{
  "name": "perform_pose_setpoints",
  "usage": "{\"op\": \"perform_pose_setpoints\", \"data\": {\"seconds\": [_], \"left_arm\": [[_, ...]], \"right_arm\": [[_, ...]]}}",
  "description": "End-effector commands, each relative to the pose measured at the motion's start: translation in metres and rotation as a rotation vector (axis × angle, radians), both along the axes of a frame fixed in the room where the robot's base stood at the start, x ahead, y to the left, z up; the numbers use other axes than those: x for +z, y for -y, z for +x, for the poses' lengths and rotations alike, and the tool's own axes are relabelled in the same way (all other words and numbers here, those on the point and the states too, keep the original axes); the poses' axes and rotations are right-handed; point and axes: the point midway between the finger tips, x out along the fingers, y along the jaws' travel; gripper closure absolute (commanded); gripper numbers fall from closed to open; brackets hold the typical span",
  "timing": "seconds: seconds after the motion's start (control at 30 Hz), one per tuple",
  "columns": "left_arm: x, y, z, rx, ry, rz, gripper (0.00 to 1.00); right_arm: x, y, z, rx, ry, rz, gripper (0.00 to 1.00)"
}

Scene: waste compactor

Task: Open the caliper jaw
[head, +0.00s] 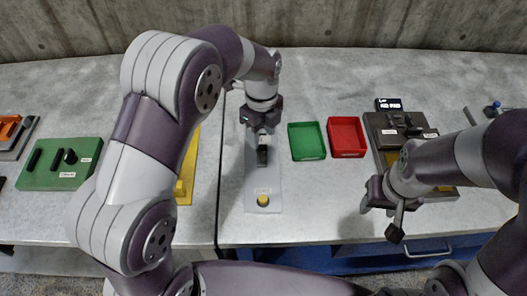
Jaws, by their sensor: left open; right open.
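A pale plate (251,188) lies on the table in front of me. It carries a black block (262,156), a small label too small to read and a round yellow knob (262,200) near its front edge. I cannot tell for certain which part is the caliper jaw. My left gripper (261,143) is open above the far part of this plate, close to the black block. I cannot tell whether they touch. My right gripper (384,222) is open and empty, near the table's front edge on the right.
A green tray (307,141) and a red tray (347,137) stand right of the plate. A dark grey fixture (385,128) is further right, partly behind my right arm. A green board (61,176) and a yellow part (186,180) are on the left. Bare table lies before the trays.

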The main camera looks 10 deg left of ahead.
Motion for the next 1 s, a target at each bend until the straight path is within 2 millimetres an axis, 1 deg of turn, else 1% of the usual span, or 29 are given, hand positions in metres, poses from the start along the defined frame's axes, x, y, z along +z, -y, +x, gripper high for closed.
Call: {"op": "perform_pose_setpoints", "data": {"seconds": [0.03,0.2,0.3,0.4,0.47,0.7,0.77,0.8,0.87,1.0], "left_arm": [[-0.009,0.0,-0.001,0.001,-0.004,0.001,0.5],[-0.05,0.0,-0.001,0.002,-0.002,0.0,0.5],[-0.067,0.0,0.0,0.003,0.001,-0.001,0.5],[-0.077,0.0,0.0,0.003,0.001,0.0,0.5],[-0.08,0.0,0.0,0.003,0.003,-0.001,0.5],[-0.081,0.0,0.0,0.003,0.003,-0.001,0.5],[-0.081,0.0,0.0,0.003,0.003,-0.001,0.69],[-0.081,0.0,0.0,0.003,0.003,-0.001,0.82],[-0.081,0.0,0.0,0.003,0.003,-0.001,1.0],[-0.08,0.0,0.0,0.003,0.003,-0.001,1.0]], "right_arm": [[0.006,0.0,0.001,0.0,0.003,0.0,0.5],[0.01,0.0,0.001,0.0,0.003,0.0,0.5],[0.012,0.0,0.001,0.0,0.003,0.0,0.5],[0.012,0.0,0.001,0.0,0.003,0.0,0.5],[0.012,0.0,0.001,0.0,0.002,0.0,0.5],[0.012,0.0,0.001,0.0,0.002,0.0,0.5],[0.012,0.0,0.001,0.0,0.002,0.0,0.5],[0.012,0.0,0.001,0.0,0.002,0.0,0.5],[0.012,0.0,0.001,0.0,0.002,0.0,0.5],[0.012,0.0,0.001,0.0,0.002,0.0,0.5]]}}
